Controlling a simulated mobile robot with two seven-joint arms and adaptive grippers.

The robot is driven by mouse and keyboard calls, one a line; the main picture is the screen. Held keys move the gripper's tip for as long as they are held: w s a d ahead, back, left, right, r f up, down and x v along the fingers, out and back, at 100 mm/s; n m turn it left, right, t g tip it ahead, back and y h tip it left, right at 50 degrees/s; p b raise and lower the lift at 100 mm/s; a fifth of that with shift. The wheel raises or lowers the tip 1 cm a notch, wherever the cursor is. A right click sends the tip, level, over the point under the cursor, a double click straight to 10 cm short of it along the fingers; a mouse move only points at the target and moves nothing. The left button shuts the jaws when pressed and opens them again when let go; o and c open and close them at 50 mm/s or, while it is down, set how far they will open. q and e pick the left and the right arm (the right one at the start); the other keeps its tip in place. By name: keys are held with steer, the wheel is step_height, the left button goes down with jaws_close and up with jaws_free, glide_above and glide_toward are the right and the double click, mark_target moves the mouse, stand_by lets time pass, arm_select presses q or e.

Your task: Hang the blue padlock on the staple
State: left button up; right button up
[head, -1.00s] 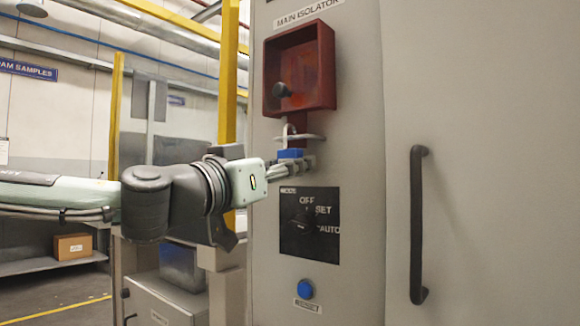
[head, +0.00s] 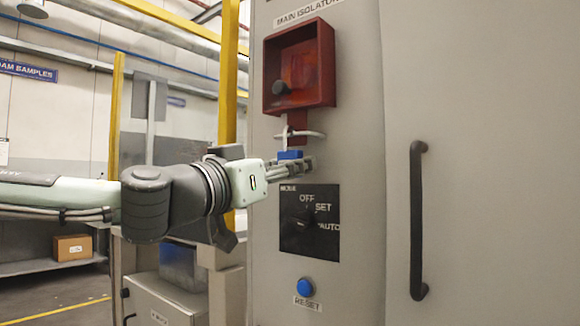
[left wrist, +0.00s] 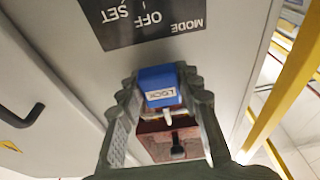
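The blue padlock (head: 289,154) is held upright below the red isolator housing, its pale shackle (head: 286,135) pointing up. The metal staple (head: 315,134) sticks out just under the housing. The shackle overlaps the staple in the head view; I cannot tell whether it passes through or stands in front. My left gripper (head: 300,165) comes in from the left and is shut on the padlock body. In the left wrist view the padlock (left wrist: 160,85), with its LOCK label, sits between the two fingertips. My right gripper is not in view.
The red isolator housing (head: 325,68) with a dark knob (head: 280,88) is above the staple. A black selector plate (head: 310,235) and a blue reset button (head: 305,287) are below. A dark door handle (head: 416,220) stands at the right. The panel between is clear.

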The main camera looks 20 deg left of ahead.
arm_select(q)
steer(key=o, duration=0.4)
steer(key=shift+o, duration=0.2)
